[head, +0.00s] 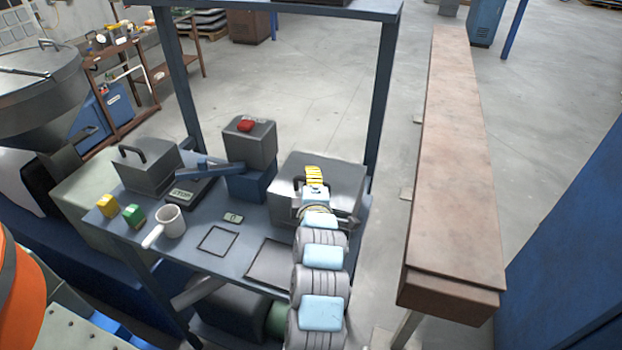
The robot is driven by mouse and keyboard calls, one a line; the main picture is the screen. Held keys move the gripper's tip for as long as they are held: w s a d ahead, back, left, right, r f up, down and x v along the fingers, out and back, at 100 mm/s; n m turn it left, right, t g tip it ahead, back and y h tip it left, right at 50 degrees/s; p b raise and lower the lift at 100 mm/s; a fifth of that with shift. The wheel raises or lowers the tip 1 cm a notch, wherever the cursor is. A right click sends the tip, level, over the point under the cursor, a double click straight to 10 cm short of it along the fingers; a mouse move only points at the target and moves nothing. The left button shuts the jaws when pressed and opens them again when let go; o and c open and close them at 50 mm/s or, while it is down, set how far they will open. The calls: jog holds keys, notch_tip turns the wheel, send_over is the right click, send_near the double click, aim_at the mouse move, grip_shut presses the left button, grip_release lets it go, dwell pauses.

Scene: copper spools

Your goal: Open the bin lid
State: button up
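A large grey bin-like box (345,180) stands at the right end of the blue workbench (190,238). Its top looks closed, and a dark handle shows at its left side by my arm. My arm comes up from the bottom, and my gripper (315,178) is over or against the near side of this box. The wrist hides the fingers, so I cannot tell whether they touch or hold the handle. A blue container with a grey top (250,142) and a red object on it stands left of the box. A grey box with a black handle (150,167) is at the bench's left.
A white mug (170,220), yellow and green blocks (132,215), a scale-like device (184,192) and outlined squares (217,240) are on the bench. Blue posts (384,95) rise behind it. A long brown beam (455,160) lies to the right.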

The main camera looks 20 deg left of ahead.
jog(key=shift+c, duration=0.5)
grip_shut()
jog(key=shift+a+r, duration=0.1)
